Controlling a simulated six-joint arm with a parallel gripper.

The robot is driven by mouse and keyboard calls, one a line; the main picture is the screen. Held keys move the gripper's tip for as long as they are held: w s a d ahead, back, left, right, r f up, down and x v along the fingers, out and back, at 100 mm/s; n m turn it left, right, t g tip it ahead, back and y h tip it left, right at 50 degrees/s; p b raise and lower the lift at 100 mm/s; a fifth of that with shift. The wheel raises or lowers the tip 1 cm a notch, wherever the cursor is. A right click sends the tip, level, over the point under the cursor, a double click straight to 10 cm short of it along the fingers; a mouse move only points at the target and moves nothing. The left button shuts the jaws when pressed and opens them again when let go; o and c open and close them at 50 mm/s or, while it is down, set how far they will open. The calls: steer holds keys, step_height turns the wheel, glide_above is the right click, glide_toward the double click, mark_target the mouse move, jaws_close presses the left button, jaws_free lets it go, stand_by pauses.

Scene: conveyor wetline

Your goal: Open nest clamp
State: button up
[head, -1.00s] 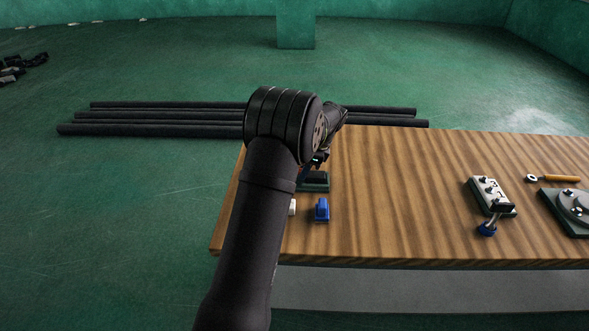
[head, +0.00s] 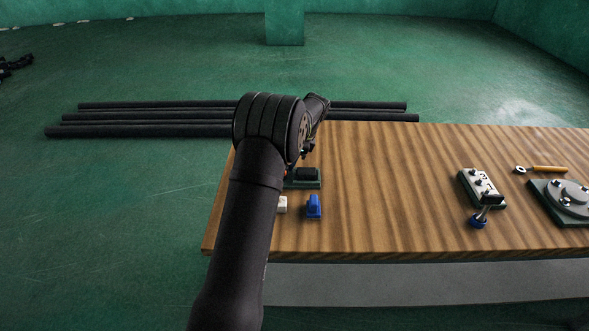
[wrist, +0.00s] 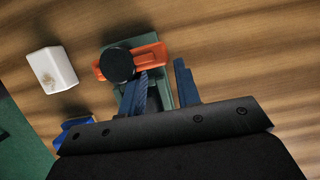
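A green base with a dark block (head: 308,174) stands at the table's left end, partly hidden behind my arm. In the wrist view an orange bar (wrist: 152,54) with a round black knob (wrist: 117,65) lies across a green base (wrist: 133,92); this looks like the nest clamp. My gripper (wrist: 166,76) is open and empty, its two blue-grey fingers apart over the green base. The left finger's tip is close to the orange bar and knob; I cannot tell whether it touches. In the head view my gripper is mostly hidden by my arm.
A white block (wrist: 52,70) and a blue part (head: 314,207) are near the clamp. A fixture with a blue knob (head: 478,221), an orange-handled tool (head: 548,169) and a round grey fixture (head: 566,195) stand at the right. The middle of the wooden table (head: 390,190) is clear.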

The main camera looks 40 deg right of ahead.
steer(key=shift+w+a+r, duration=0.35)
steer(key=shift+w+a, duration=0.15)
steer(key=shift+a, duration=0.1)
steer(key=shift+v, duration=1.85)
steer(key=v, duration=0.3)
steer(key=shift+s+d, duration=0.1)
steer(key=shift+s, duration=0.1)
steer(key=shift+x, duration=2.2)
